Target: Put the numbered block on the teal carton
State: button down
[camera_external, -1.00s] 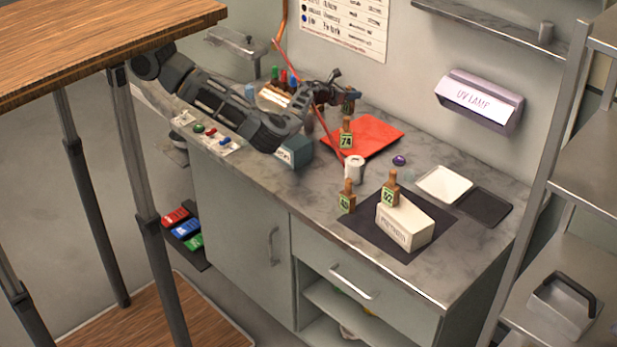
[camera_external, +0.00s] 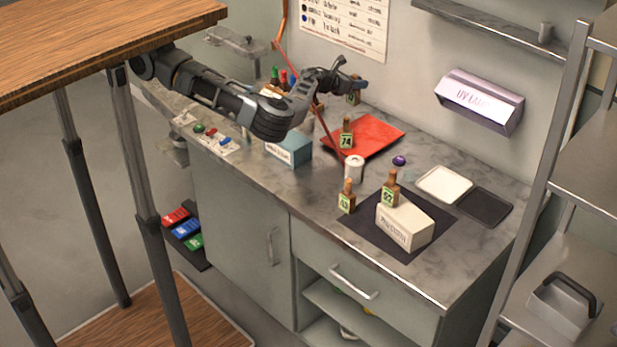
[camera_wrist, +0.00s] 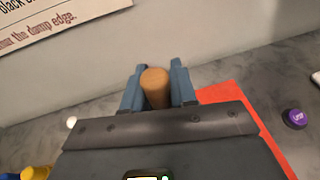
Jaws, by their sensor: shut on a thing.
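My gripper (camera_external: 353,84) is shut on a numbered block by its wooden handle. In the wrist view, the round handle top (camera_wrist: 155,84) sits between my blue fingers (camera_wrist: 157,92). The held block's green label (camera_external: 353,98) shows just below the fingers, too small to read, near the wall behind the red mat. The teal carton (camera_external: 290,149) stands on the counter to the left of the red mat, below and left of my gripper. Its top is partly behind my arm.
Another block, marked 74 (camera_external: 346,135), stands at the red mat (camera_external: 382,132). A white can (camera_external: 354,168) and a thin red pole (camera_external: 323,122) are close by.

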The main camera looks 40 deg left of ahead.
jog(key=shift+s+d+r, duration=0.35)
jog(key=shift+s+d, duration=0.15)
jog(key=s+a+n+y+p, duration=0.35)
jog(key=s+a+p, duration=0.35)
jog(key=s+a, duration=1.4)
jog(key=s+d+f+m+h, duration=0.2)
jog(key=s+d+m+h, duration=0.3)
jog(key=d+h, duration=0.15)
jog(key=s+d+r+m+g+h, duration=0.1)
jog(key=d+r+m+g+h, duration=0.55)
jog(key=d, duration=0.45)
jog(key=shift+m+t, duration=0.25)
jog(key=shift+m, duration=0.15)
notch_tip(320, 180, down, 8)
jog(key=shift+s+a+r+b, duration=0.1)
jog(key=shift+a+r+b, duration=0.05)
jog(key=shift+b, duration=0.9)
